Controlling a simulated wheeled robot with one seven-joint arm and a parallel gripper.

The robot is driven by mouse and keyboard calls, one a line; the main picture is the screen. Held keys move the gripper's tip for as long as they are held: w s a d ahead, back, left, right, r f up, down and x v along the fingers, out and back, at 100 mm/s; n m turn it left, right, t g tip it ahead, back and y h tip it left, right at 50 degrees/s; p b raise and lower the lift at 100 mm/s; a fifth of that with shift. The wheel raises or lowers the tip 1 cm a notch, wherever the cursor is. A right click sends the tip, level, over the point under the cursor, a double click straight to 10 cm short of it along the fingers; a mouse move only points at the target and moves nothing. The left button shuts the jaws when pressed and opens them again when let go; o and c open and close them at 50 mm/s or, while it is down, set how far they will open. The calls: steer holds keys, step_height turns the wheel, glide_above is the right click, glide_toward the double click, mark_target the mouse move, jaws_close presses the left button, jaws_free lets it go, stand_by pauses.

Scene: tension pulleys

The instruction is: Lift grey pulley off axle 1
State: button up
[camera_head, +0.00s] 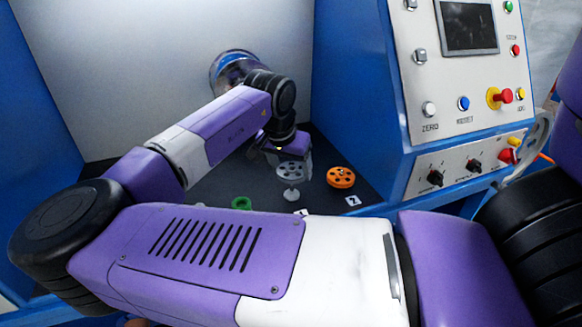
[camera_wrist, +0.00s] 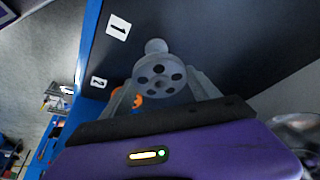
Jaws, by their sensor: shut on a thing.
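The grey pulley (camera_head: 292,172) is a flat wheel with several round holes. In the wrist view the grey pulley (camera_wrist: 159,76) sits between the two grey fingers of my gripper (camera_wrist: 163,86), which is shut on it. In the head view my gripper (camera_head: 291,163) holds it from behind, roughly level. A pale axle (camera_head: 291,194) with a round base stands just below the pulley. The axle's rounded end (camera_wrist: 155,46) also shows past the pulley in the wrist view, by the label 1 (camera_wrist: 118,27). I cannot tell whether the pulley is fully clear of the axle tip.
An orange pulley (camera_head: 341,177) lies to the right by the label 2 (camera_head: 353,200). A green part (camera_head: 241,203) lies to the left, partly hidden by my arm. A blue-framed control panel (camera_head: 463,75) stands at right, and a pale wall (camera_head: 180,60) closes the back.

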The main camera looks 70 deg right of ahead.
steer(key=shift+r+p, duration=1.75)
steer(key=shift+r, duration=0.2)
